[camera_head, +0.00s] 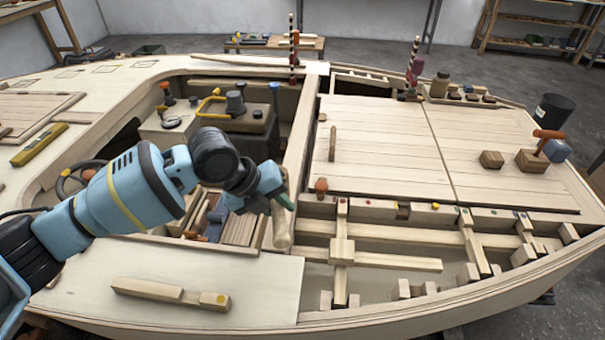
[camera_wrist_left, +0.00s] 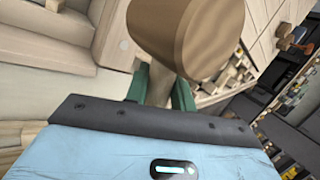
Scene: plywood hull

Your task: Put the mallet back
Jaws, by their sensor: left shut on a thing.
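My left gripper (camera_head: 278,200) is shut on the wooden mallet (camera_head: 281,226), held near the middle of the hull, by the deck edge beside the open cockpit. In the left wrist view, the mallet's thick round brown head (camera_wrist_left: 187,38) fills the upper middle. Its pale handle passes between the green fingers of my left gripper (camera_wrist_left: 161,88). In the head view the gripper hides part of the mallet. My right gripper is not in view.
Open hull framing (camera_head: 385,255) with beams and small blocks lies to the right. A planked deck (camera_head: 385,150) is behind it. A notched wooden bar (camera_head: 170,292) lies on the front left deck.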

